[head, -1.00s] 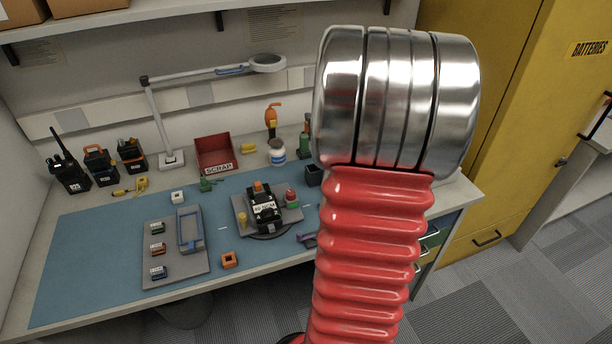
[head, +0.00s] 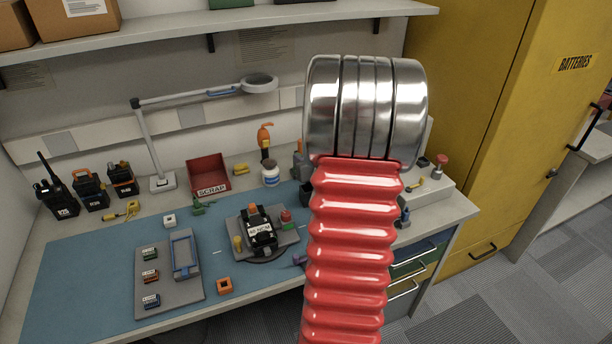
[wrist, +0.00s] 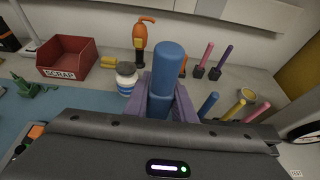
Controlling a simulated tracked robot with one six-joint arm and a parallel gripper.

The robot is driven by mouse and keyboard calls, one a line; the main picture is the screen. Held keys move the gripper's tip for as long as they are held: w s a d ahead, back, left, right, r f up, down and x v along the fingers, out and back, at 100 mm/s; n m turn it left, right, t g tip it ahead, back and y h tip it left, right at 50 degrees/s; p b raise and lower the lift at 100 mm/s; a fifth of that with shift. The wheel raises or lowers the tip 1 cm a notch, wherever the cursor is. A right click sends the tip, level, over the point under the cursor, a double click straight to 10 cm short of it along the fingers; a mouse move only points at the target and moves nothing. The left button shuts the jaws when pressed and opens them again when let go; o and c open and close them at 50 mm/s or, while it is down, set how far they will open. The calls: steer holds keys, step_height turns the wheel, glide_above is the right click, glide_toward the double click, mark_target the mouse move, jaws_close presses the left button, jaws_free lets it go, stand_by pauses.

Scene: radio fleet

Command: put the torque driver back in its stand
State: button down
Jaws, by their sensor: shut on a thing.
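In the wrist view my gripper (wrist: 163,92) has its purple fingers shut on a thick blue cylindrical handle, which I take to be the torque driver (wrist: 168,62). The handle points up and away from the gripper body. Its lower end is hidden by the fingers and the dark gripper body. In the head view my red arm sleeve and silver wrist block most of the gripper and the driver. I cannot make out which holder is the torque driver's stand.
A white bottle (wrist: 126,77), an orange tool (wrist: 140,38) and the red scrap bin (wrist: 68,58) stand to the left. Several coloured drivers, including a pink one (wrist: 206,56) and a yellow one (wrist: 235,110), stand to the right. A fixture (head: 260,232) sits on the blue mat (head: 80,250).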

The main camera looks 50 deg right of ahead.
steer(key=shift+f, duration=0.65)
steer(key=shift+f, duration=1.9)
steer(key=shift+f, duration=0.1)
steer(key=c, duration=1.8)
jaws_free()
steer(key=shift+o, duration=0.2)
steer(key=shift+s+a+r, duration=0.15)
steer(key=shift+s+r, duration=0.15)
steer(key=shift+s, duration=0.05)
steer(key=v, duration=1.1)
